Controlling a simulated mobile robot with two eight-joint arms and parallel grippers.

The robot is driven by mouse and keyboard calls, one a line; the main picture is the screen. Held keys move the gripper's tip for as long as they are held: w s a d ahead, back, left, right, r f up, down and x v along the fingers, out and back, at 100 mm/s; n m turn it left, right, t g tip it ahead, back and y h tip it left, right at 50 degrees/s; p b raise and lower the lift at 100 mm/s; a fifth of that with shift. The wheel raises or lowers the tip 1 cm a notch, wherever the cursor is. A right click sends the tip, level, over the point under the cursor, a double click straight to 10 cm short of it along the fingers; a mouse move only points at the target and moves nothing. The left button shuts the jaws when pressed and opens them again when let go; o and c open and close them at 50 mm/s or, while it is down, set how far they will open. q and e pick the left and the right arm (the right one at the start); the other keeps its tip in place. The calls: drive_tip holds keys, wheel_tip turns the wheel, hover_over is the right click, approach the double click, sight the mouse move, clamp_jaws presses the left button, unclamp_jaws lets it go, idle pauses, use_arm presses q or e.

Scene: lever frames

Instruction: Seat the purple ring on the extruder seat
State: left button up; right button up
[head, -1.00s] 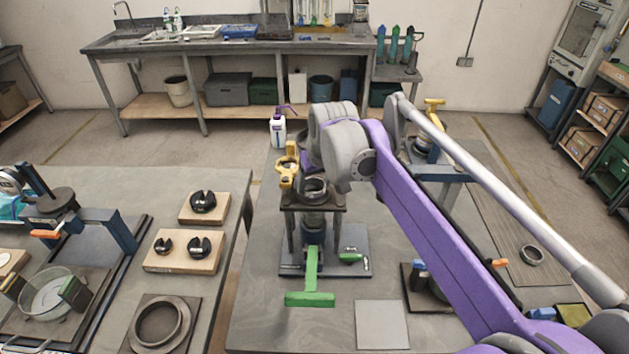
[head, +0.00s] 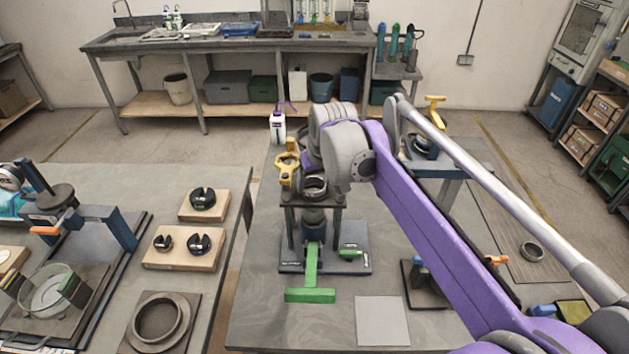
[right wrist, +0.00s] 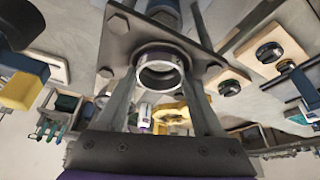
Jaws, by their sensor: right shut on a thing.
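The extruder stands on the middle table, its dark top plate (head: 334,201) on posts and a green T-handle (head: 311,295) at its front. A ring (head: 314,195) shows at the top plate; it looks dark grey, with no clear purple. In the right wrist view the ring (right wrist: 160,54) lies over the middle of the bolted plate (right wrist: 118,45). My right gripper (right wrist: 160,84) is shut on the ring, one finger at each side. The seat is hidden behind the ring, and I cannot tell whether they touch. My left gripper is out of view.
A yellow forked part (head: 287,165) stands close left of the top plate. A white bottle (head: 278,128) is behind it. A grey square pad (head: 382,322) lies at the front. The left table (head: 215,255) holds wooden blocks with black parts. The tabletop left of the extruder is clear.

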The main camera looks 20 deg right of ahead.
drive_tip(key=shift+s+f, duration=0.15)
drive_tip(key=shift+f, duration=0.15)
drive_tip(key=o, duration=1.4)
drive_tip(key=shift+o, duration=0.3)
drive_tip(key=shift+s+r, duration=0.1)
drive_tip(key=shift+r, duration=0.3)
drive_tip(key=v, duration=1)
drive_tip(key=shift+r+p, duration=0.3)
drive_tip(key=shift+p, duration=0.05)
